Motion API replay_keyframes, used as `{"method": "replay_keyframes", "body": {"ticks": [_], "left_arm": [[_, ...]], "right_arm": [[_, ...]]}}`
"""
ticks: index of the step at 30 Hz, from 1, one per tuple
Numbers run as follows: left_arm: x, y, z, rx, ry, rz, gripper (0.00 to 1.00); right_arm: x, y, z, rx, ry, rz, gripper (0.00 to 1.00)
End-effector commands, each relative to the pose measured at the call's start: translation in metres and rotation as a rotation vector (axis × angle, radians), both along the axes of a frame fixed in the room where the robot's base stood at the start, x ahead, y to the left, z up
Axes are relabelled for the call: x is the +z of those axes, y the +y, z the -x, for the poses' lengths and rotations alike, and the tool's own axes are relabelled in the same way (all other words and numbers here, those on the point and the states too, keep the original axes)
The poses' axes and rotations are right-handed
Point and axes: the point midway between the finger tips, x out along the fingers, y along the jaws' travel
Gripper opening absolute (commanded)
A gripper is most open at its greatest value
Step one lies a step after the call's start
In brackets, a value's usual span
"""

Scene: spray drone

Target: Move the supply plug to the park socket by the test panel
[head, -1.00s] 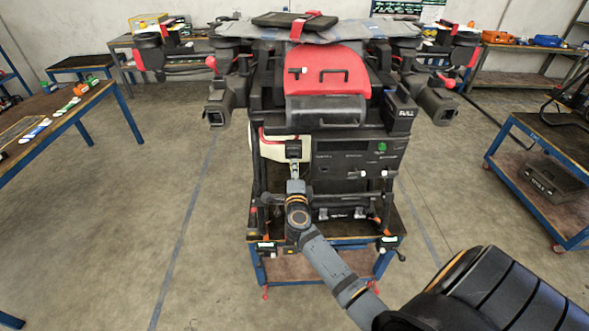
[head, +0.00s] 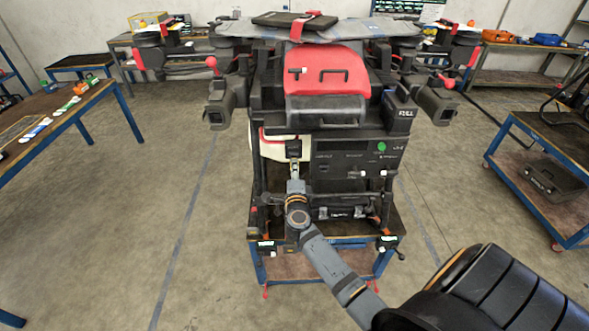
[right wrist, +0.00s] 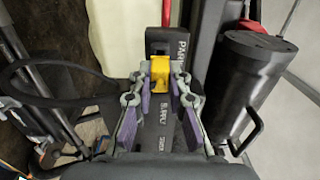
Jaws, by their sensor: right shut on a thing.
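My right gripper (head: 294,172) reaches up from below to the front of the drone, left of the dark test panel (head: 350,157). In the right wrist view my right gripper (right wrist: 161,96) has its purple-padded fingers closed around the black supply plug (right wrist: 163,125), which carries white lettering. A yellow piece (right wrist: 160,73) shows between the fingertips at the plug's far end. The black park socket (right wrist: 161,40), marked PARK, is straight beyond it; in the head view it is a small dark block (head: 293,149). I cannot tell whether plug and socket touch. My left gripper is out of view.
A black cylinder (right wrist: 247,85) with a handle stands close on the right in the wrist view. A black cable (right wrist: 45,95) loops on the left, with a white tank (right wrist: 115,35) behind. The drone stands on a blue-framed cart (head: 325,240). Open floor lies either side.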

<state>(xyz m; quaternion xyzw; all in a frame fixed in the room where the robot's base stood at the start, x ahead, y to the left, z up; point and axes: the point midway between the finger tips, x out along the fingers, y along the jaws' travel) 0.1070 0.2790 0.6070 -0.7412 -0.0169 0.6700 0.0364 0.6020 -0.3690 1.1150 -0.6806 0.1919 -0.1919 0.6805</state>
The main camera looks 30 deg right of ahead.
Motion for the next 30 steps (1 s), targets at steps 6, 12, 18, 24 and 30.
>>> {"method": "replay_keyframes", "body": {"ticks": [6, 12, 18, 24, 30], "left_arm": [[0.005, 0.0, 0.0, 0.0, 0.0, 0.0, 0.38], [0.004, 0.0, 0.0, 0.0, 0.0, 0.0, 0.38], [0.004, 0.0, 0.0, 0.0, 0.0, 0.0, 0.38], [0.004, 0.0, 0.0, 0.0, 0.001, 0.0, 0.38], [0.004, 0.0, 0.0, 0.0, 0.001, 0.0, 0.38]], "right_arm": [[0.001, 0.0, 0.0, 0.0, 0.0, 0.0, 0.0], [0.0, 0.0, 0.0, 0.0, 0.0, 0.0, 0.0], [0.0, -0.001, -0.002, 0.0, 0.0, 0.0, 0.0], [0.0, -0.004, -0.007, 0.001, -0.001, 0.001, 0.0], [0.0, -0.006, -0.011, 0.001, 0.0, 0.0, 0.0]]}}
